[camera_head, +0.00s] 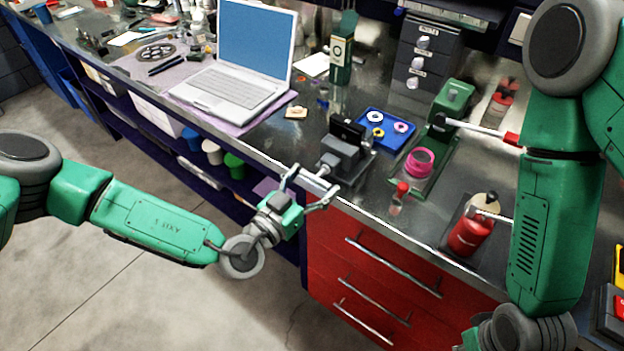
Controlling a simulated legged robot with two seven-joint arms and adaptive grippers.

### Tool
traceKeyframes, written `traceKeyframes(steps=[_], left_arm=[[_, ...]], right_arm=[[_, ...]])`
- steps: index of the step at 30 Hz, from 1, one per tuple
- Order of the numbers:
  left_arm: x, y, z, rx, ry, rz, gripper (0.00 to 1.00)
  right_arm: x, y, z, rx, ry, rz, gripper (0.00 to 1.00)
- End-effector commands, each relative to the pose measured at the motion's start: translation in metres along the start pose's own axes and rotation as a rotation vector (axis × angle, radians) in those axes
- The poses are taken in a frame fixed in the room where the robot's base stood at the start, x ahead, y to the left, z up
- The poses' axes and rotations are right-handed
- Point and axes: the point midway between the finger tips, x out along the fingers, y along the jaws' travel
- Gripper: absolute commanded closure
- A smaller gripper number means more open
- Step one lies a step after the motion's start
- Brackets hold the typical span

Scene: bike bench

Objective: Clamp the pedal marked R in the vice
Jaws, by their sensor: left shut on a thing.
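The grey vice (338,156) is mounted at the front edge of the bench, with its bar handle (316,184) sticking out over the edge. A black block (346,131), which looks like a pedal, sits at the top of the vice by the jaws. I can read no R on it and cannot tell how tightly the jaws hold it. My left gripper (309,190) is at the front of the vice, its fingers shut around the bar handle.
A blue tray (398,141) with small rings lies behind the vice. A pink roll (419,162), a small red-capped bottle (399,198) and a red bottle (471,236) stand to the right. A laptop (225,85) is at left. Red drawers (370,275) are below.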

Motion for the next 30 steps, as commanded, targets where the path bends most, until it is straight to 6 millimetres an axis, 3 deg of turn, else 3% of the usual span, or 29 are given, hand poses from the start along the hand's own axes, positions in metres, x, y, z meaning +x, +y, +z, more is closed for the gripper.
traceKeyframes(steps=[11,30], left_arm=[[0.002,-0.004,-0.006,0.12,0.008,-0.011,0.57],[0.002,-0.005,-0.008,0.7,0.008,-0.015,0.57]], right_arm=[[-0.012,0.0,-0.001,0.0,0.0,0.0,1.0],[-0.057,0.0,-0.003,0.0,0.0,0.0,1.0]])
